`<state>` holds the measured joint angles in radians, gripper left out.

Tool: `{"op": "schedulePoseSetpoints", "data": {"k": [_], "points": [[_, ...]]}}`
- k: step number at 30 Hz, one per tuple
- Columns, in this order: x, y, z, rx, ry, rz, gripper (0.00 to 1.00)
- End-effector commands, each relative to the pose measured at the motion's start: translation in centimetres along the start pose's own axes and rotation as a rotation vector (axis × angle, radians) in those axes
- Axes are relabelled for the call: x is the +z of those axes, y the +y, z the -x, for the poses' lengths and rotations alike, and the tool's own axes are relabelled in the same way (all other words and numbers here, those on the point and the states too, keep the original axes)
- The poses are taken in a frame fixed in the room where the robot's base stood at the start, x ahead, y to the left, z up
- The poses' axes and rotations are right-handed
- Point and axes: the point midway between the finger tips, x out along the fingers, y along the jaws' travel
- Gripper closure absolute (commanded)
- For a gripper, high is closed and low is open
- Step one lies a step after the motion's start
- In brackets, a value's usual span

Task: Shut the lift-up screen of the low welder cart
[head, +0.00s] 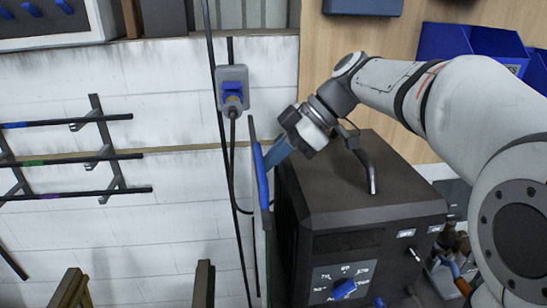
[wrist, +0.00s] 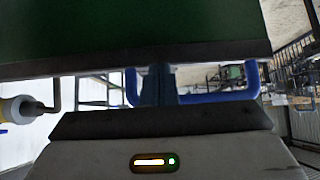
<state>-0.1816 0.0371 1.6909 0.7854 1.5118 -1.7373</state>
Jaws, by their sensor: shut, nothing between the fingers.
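The welder cart (head: 370,205) is a dark box with a black top handle and a front dial with a blue knob. The screen (head: 257,245) shows as a thin, nearly edge-on panel just left of it, with a blue bar handle (head: 262,177). In the wrist view the screen's dark green face (wrist: 130,25) fills the top, and the blue handle (wrist: 215,97) runs across below it. My gripper (head: 272,158) is shut and empty, its blue fingers (wrist: 158,85) beside the handle. I cannot tell whether they touch it, nor how far the screen is raised.
A grey wall socket (head: 233,88) with a blue plug and hanging cable is close left of the screen. A rod rack (head: 100,150) is on the white wall. Blue bins (head: 480,45) are at upper right, and clutter stands right of the cart.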

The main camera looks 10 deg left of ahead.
Motion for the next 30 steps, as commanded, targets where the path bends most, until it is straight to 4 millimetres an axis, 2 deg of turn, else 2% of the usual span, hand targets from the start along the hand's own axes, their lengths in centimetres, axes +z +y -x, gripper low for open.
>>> {"op": "schedulePoseSetpoints", "data": {"k": [1, 15, 30], "points": [[1.0, 0.0, -0.9, -0.002, -0.001, -0.002, 1.00], [5.8, 0.0, -5.6, -0.002, -0.002, -0.003, 1.00], [5.8, 0.0, -5.7, 0.000, -0.001, -0.003, 1.00]]}}
